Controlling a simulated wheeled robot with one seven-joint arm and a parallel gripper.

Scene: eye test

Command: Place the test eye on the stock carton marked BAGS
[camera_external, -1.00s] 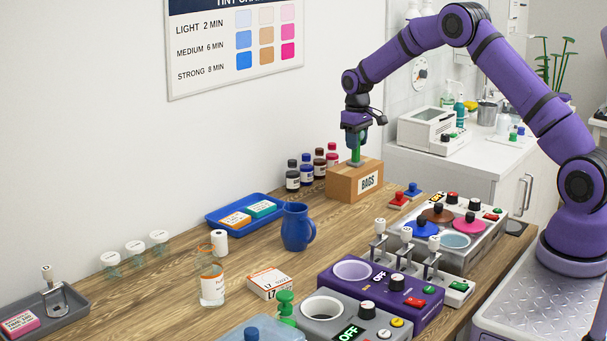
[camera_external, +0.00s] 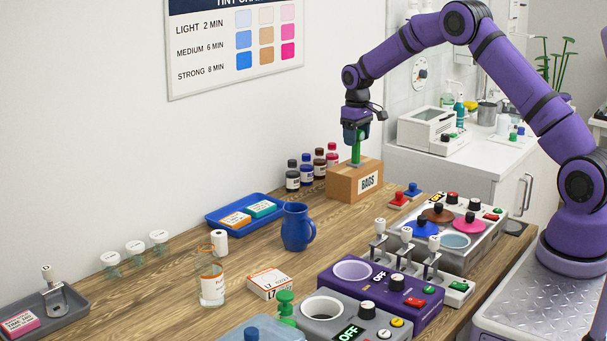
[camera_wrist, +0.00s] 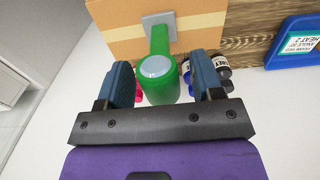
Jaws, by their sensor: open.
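The stock carton marked BAGS (camera_external: 342,186) stands on the wooden counter near the wall. It also shows at the top of the wrist view (camera_wrist: 108,42). The test eye (camera_external: 355,156), a green post with a pale round end and a grey square base plate, stands upright on the carton. In the wrist view the test eye (camera_wrist: 159,88) has its plate on the carton's taped top face. My gripper (camera_external: 356,134) is just above the carton, around the eye's upper part. In the wrist view my gripper (camera_wrist: 161,75) is open, with a gap on both sides of the eye.
A blue tray (camera_external: 226,222) with small boxes and a blue jug (camera_external: 297,228) are further left. Red and blue stamps (camera_external: 400,200) and heater units (camera_external: 445,238) lie to the right.

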